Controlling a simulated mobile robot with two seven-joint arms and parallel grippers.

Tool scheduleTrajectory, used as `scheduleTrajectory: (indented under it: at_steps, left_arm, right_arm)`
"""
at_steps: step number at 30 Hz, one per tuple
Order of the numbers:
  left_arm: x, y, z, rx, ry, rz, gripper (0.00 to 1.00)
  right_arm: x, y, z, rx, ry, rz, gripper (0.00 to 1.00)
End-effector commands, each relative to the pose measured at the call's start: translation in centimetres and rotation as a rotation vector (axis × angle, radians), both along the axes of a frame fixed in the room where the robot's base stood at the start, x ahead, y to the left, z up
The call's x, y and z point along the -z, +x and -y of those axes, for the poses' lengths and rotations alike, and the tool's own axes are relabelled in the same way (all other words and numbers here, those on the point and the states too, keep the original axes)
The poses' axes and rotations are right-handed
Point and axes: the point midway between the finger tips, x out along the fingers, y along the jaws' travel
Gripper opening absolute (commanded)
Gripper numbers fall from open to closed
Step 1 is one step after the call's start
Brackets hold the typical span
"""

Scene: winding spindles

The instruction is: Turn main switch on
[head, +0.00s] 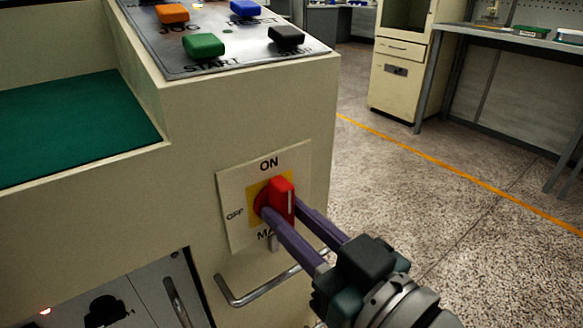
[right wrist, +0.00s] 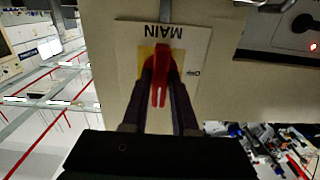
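The main switch (head: 281,193) is a red knob on a yellow square. Its white plate (head: 233,193) reads ON at the top, OFF at the left and MAIN below, partly covered. The knob's handle stands upright, in line with the ON label, with a white line along its face. My right gripper (head: 281,211) has one purple finger on each side of the handle and looks closed on it. In the right wrist view, the red handle (right wrist: 159,80) sits between the dark fingers, with MAIN upside down above. My left gripper is out of view.
A metal bar handle (head: 262,288) sticks out below the switch plate. Above is a sloped panel with green (head: 204,45), black (head: 286,35), orange and blue buttons. A green surface (head: 75,125) lies left. Open floor (head: 420,190) extends right, with a cabinet (head: 400,70) and workbench behind.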

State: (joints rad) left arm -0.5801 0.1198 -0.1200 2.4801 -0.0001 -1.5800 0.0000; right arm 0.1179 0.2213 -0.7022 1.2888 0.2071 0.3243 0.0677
Motion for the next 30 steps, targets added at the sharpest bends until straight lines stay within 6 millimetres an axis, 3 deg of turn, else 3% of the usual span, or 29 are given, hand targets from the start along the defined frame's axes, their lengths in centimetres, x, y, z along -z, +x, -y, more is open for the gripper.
scheduleTrajectory:
  at_steps: [1, 6, 16, 30]
  left_arm:
    - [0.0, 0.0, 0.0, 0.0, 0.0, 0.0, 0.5]
    - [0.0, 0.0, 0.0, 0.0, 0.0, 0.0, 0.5]
    - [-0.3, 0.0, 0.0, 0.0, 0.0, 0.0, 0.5]
    - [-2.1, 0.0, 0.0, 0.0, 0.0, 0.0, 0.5]
  right_arm:
    - [0.0, 0.0, 0.0, 0.0, 0.0, 0.0, 0.34]
    - [0.0, 0.0, 0.0, 0.0, -0.002, 0.001, 0.53]
    - [-0.1, -0.5, 0.4, 0.0, -0.003, 0.001, 0.53]
    - [0.0, -7.3, 5.2, 0.0, -0.004, 0.0, 0.53]
